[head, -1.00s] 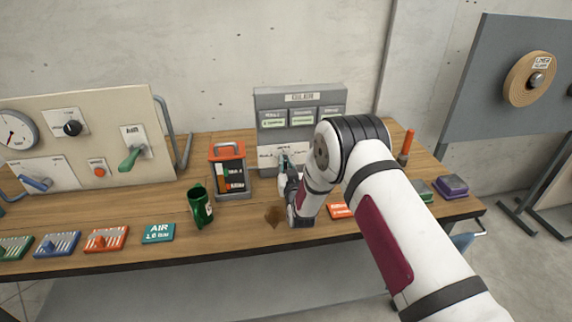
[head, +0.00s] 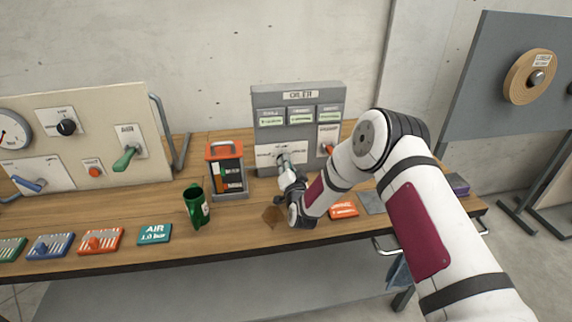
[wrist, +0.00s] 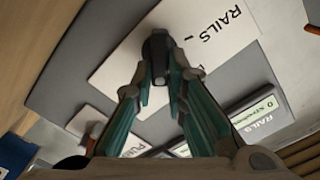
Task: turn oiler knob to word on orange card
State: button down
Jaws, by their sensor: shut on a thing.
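The grey oiler panel (head: 298,97) stands at the back of the bench, with a white plate around its knob. In the wrist view the dark knob (wrist: 157,47) sits on that white plate (wrist: 118,65), where "RAILS" is printed. My gripper (wrist: 158,82) is shut on the knob, one teal-sided finger on each side; in the head view my gripper (head: 284,168) reaches the panel's lower left. Which word the knob points to cannot be told. The orange card (head: 343,210) lies on the bench right of my wrist; its word is too small to read.
A teal card (head: 155,234) lies near the front edge.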

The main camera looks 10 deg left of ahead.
jog(key=m, duration=0.3)
jog(key=m+b, duration=0.1)
jog(key=m, duration=0.1)
jog(key=shift+d+f+m, duration=0.25)
jog(key=shift+m, duration=0.05)
dwell(0.4)
jog(key=c, duration=1.6)
grip_release()
jog(key=v, duration=1.2)
